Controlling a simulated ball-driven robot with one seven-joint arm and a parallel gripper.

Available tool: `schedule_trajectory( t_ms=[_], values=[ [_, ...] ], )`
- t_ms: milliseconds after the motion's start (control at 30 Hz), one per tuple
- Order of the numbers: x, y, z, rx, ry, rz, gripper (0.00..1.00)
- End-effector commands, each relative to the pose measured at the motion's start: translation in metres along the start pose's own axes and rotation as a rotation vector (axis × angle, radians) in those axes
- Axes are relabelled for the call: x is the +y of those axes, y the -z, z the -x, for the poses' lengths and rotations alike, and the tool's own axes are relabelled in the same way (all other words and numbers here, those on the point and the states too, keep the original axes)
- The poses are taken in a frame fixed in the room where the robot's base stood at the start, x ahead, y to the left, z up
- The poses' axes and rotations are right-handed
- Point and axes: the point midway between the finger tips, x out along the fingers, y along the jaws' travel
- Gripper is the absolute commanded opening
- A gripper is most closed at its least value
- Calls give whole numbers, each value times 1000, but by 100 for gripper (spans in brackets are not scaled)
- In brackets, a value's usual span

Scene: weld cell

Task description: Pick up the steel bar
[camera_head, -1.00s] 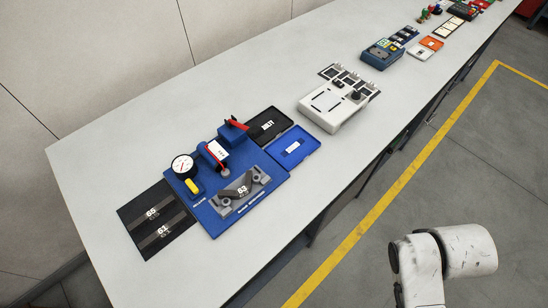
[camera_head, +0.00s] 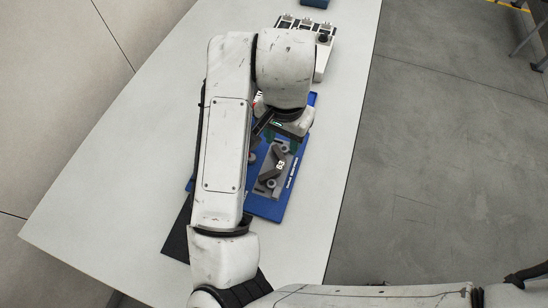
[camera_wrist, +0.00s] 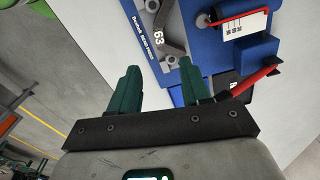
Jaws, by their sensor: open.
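A dark steel bar marked 63 (camera_head: 277,168) lies in a grey clamp-like fixture (camera_head: 262,190) on the blue board (camera_head: 268,207). In the wrist view, the bar (camera_wrist: 167,42) shows at top centre, just beyond the fingers. My gripper (camera_wrist: 160,73) has two green fingers, open and spread apart, with nothing between them. In the head view, my gripper (camera_head: 282,138) is over the far end of the fixture and partly hidden by my arm. I cannot tell its exact height above the bar.
A blue device with a red lever (camera_wrist: 255,82) stands close beside the fixture. A black mat (camera_head: 178,238) lies at the near left, mostly behind my arm. A pale grey device (camera_head: 322,62) stands farther along the table (camera_head: 92,190).

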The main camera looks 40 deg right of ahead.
Motion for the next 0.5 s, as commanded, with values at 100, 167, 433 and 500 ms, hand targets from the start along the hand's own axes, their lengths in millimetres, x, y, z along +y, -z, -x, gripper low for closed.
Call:
schedule_trajectory(
  t_ms=[100,167,433,500],
  values=[
    [0,-10,-10,-25,-12,-3,47],
    [1,-10,-19,-25,-14,-5,47],
    [1,-10,-54,-24,-12,-4,47],
    [0,-10,-57,-25,-10,-5,47]
  ],
)
